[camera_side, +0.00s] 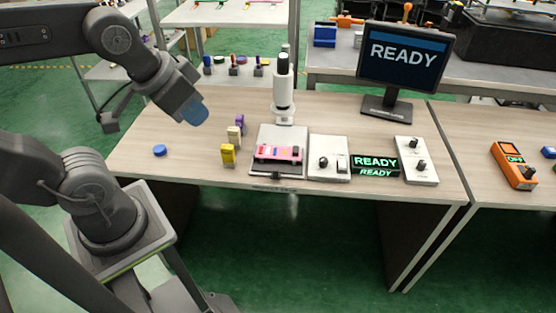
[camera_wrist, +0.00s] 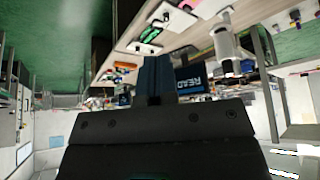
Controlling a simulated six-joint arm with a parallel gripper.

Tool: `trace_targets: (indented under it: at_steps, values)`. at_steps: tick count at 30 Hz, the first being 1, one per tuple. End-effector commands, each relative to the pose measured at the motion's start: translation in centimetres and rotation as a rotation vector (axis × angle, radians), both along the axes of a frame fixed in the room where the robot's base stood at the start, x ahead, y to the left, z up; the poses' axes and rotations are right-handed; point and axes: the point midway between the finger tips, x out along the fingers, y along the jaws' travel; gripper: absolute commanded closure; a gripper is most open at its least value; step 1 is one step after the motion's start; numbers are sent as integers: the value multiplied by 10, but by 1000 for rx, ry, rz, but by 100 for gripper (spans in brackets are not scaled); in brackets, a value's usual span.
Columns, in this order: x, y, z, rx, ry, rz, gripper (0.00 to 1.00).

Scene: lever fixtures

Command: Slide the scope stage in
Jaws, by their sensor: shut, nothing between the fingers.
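The scope stage (camera_side: 277,171) is a grey plate near the front edge of the table, with a pink board lying on it. The white microscope (camera_side: 284,98) stands upright just behind the plate; it also shows in the wrist view (camera_wrist: 227,45). My gripper (camera_side: 195,111) is up and to the left of the stage, above the table and apart from everything. Its blue fingers are together and empty. They also show in the wrist view (camera_wrist: 155,77), where the stage is hard to make out.
Yellow, cream and purple blocks (camera_side: 228,155) stand left of the stage, and a blue disc (camera_side: 160,150) lies farther left. A knob panel (camera_side: 329,158), a READY sign (camera_side: 375,164) and another panel (camera_side: 416,160) are to the right. A monitor (camera_side: 403,58) reads READY.

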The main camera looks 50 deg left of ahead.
Motion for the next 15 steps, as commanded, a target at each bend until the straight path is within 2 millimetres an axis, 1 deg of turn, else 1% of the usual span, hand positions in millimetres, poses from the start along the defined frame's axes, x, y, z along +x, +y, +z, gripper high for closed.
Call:
trace_targets:
  at_steps: [4,8,11,14,15]
  values:
    - [0,0,0,0,0,0,99]
    - [5,1,0,-5,10,13,87]
    - [18,3,-2,-22,42,53,77]
    - [43,6,-7,-48,93,123,67]
    - [54,8,-10,-60,116,156,64]
